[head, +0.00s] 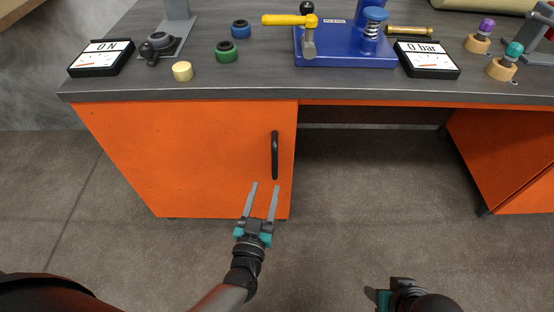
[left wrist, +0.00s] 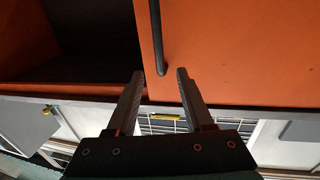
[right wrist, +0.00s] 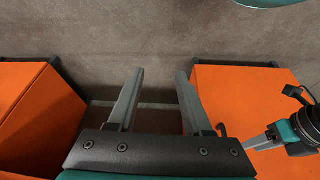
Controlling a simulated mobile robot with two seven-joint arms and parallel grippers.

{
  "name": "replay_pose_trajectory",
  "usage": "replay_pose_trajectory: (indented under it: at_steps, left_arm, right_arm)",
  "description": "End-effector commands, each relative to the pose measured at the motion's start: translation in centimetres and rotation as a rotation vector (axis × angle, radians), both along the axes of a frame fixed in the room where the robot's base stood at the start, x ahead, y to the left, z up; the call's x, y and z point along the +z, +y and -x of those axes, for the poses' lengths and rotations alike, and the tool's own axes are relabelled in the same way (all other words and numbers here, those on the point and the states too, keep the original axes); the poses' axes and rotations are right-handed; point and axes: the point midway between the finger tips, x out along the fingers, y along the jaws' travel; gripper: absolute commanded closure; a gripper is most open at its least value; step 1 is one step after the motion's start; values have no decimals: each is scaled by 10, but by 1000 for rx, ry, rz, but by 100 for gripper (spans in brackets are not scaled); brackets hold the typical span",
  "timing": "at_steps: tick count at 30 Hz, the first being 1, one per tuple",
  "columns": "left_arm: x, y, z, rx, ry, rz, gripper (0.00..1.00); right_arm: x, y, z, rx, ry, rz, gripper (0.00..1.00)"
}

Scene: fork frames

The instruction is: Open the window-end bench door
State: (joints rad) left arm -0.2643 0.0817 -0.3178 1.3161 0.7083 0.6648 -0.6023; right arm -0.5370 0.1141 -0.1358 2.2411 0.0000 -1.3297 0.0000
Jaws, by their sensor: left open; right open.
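An orange bench door (head: 190,150) with a black vertical bar handle (head: 275,155) is on the left cabinet; it looks shut. My left gripper (head: 266,186) is open and empty, fingers pointing at the door just below the handle. In the left wrist view the handle's end (left wrist: 160,68) shows between the fingertips (left wrist: 160,74), with the orange door (left wrist: 240,50) behind; I cannot tell whether they touch. My right gripper (right wrist: 160,76) is open and empty above the floor, low at the right in the head view (head: 385,292).
The grey benchtop (head: 270,85) carries a blue press base (head: 345,55), two gauges (head: 100,58) (head: 428,60) and small knobs. An open knee space lies right of the door. Another orange cabinet (head: 505,150) stands at the right. The floor (head: 350,235) before the bench is clear.

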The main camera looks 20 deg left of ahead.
Motion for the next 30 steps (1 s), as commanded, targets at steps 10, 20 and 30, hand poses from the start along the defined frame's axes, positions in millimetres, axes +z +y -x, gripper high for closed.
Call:
replay_pose_trajectory:
  at_steps: [10,20,30]
  left_arm:
    - [-3,5,-62,-1,-2,1,48]
    - [-2,7,-91,-1,1,0,48]
    - [-2,9,-111,-2,2,0,48]
  right_arm:
    - [35,4,-2,7,-89,-18,50]
    - [32,27,-24,43,-254,-89,50]
    - [31,47,-40,67,-400,-155,50]
